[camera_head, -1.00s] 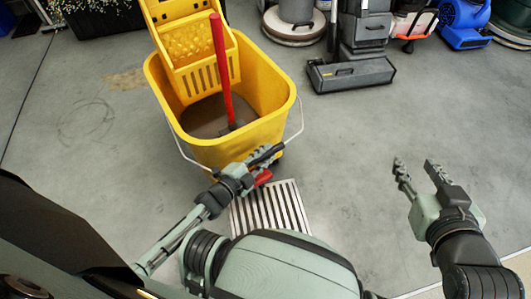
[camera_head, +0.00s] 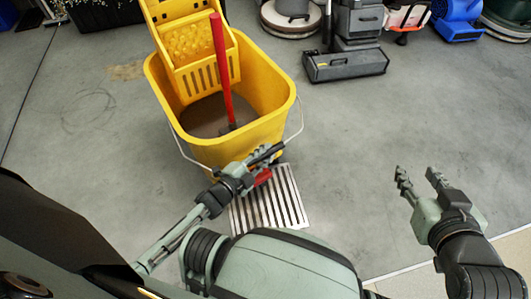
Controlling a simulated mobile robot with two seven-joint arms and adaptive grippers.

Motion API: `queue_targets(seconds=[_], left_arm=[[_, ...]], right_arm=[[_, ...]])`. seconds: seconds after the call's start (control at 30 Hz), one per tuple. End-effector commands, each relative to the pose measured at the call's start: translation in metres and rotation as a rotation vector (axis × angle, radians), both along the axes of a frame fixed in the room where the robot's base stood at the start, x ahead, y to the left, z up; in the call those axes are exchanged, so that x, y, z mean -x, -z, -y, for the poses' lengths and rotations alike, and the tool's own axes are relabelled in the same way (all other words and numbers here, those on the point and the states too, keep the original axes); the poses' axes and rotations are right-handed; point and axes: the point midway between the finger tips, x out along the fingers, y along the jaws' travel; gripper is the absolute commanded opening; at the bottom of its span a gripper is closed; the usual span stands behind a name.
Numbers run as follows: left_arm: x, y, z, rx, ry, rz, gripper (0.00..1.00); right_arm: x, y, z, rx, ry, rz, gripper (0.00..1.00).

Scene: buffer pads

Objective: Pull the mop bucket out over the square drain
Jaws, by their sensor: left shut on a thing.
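The yellow mop bucket (camera_head: 240,155) stands upright at centre left, with dirty water, a yellow wringer (camera_head: 195,60) and a red-handled mop (camera_head: 220,70) in it. A thin wire handle (camera_head: 187,155) hangs down over its near side. My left gripper (camera_head: 262,157) is shut on the handle at its red grip (camera_head: 263,177), most of which it hides. The square drain (camera_head: 275,212), a slotted metal grate, lies at the bucket's near side. Its far edge is partly hidden by the bucket and my gripper. My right gripper (camera_head: 418,178) is open and empty above bare floor at right.
A grey floor machine (camera_head: 345,66), a round scrubber (camera_head: 292,18) and a blue blower (camera_head: 459,20) stand along the back. The grey floor right of the bucket is clear. A pale floor strip (camera_head: 420,275) crosses the lower right.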

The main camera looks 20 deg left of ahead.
Motion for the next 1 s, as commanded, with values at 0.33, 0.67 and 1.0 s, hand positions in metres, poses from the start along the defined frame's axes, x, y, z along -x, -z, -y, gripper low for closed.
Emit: queue_targets(seconds=[0.33,0.67,1.0], left_arm=[[0.001,0.001,0.0,-0.001,-0.001,-0.003,0.41],[0.007,0.0,-0.002,-0.001,-0.001,-0.003,0.41],[0.057,-0.011,-0.017,-0.001,0.0,-0.003,0.41]], right_arm=[[0.0,0.0,0.0,-0.001,0.0,0.001,0.4],[0.001,0.0,-0.001,-0.002,0.0,0.001,0.4],[0.0,0.0,0.0,-0.002,0.001,0.001,0.4]])
